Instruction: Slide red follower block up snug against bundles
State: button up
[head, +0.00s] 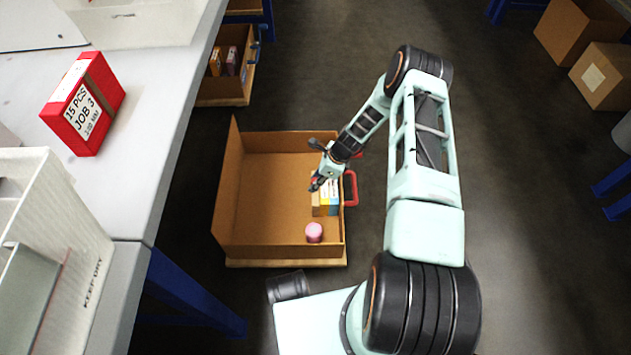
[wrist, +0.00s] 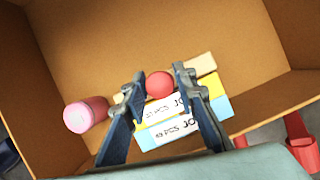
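The follower block (wrist: 206,66) is a tan bar with a round red knob (wrist: 159,85) on top. It lies in an open cardboard-brown drawer (head: 262,190), alongside the bundles. The bundles are a yellow one (wrist: 208,83) and a blue one (wrist: 221,106), both with white printed labels. Block and yellow bundle look close; I cannot tell if they touch. My gripper (wrist: 161,76) is over the block, its fingers on either side of the knob with a narrow gap showing. In the head view my gripper (head: 317,184) hides part of the block.
The drawer's left part is empty. A red handle (head: 351,188) is on its right side. A red box (head: 84,103) sits on the grey bench (head: 150,100).

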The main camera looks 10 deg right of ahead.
grip_shut()
jog(key=shift+d, duration=0.2)
jog(key=o, duration=0.5)
grip_release()
jog(key=shift+r, duration=0.15)
jog(key=v, duration=1.1)
jog(key=shift+s+d+r, duration=0.2)
jog(key=shift+d+r, duration=0.05)
jog(key=shift+r, duration=0.1)
